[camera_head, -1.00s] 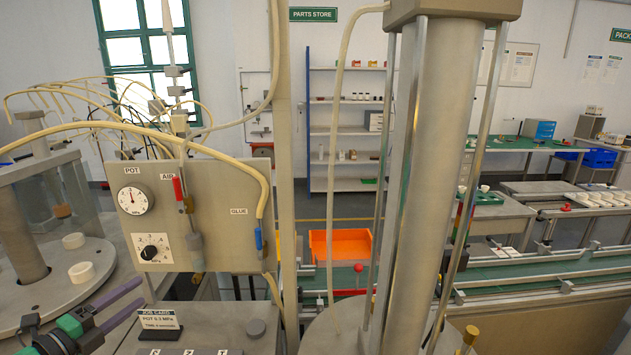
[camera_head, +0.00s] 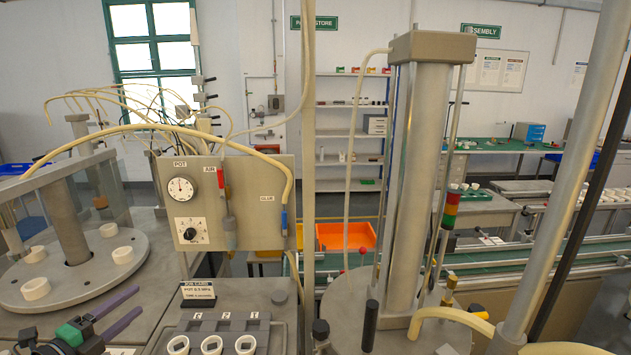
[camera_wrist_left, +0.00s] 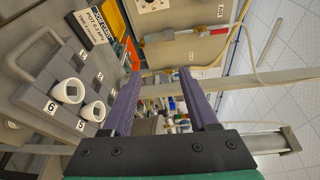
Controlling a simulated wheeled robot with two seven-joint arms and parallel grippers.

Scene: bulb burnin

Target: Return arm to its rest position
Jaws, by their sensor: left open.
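My left gripper (camera_head: 138,302) is at the lower left of the head view, its two purple fingers pointing right and upward. It is open with nothing between the fingers. It also shows in the left wrist view (camera_wrist_left: 160,74), where the gap between the fingers is empty. It is to the left of the job card (camera_head: 197,290) and the grey numbered tray (camera_head: 262,326), apart from both as far as I can tell. White square-holed rings (camera_wrist_left: 68,91) sit in the tray. My right gripper is not in view.
A grey control panel (camera_head: 250,225) with a gauge (camera_head: 181,189), a knob (camera_head: 191,231) and hoses stands behind the job card. A round plate (camera_head: 75,284) with white rings is at left. A thick metal column (camera_head: 417,190) stands right of centre. An orange bin (camera_head: 345,236) is behind.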

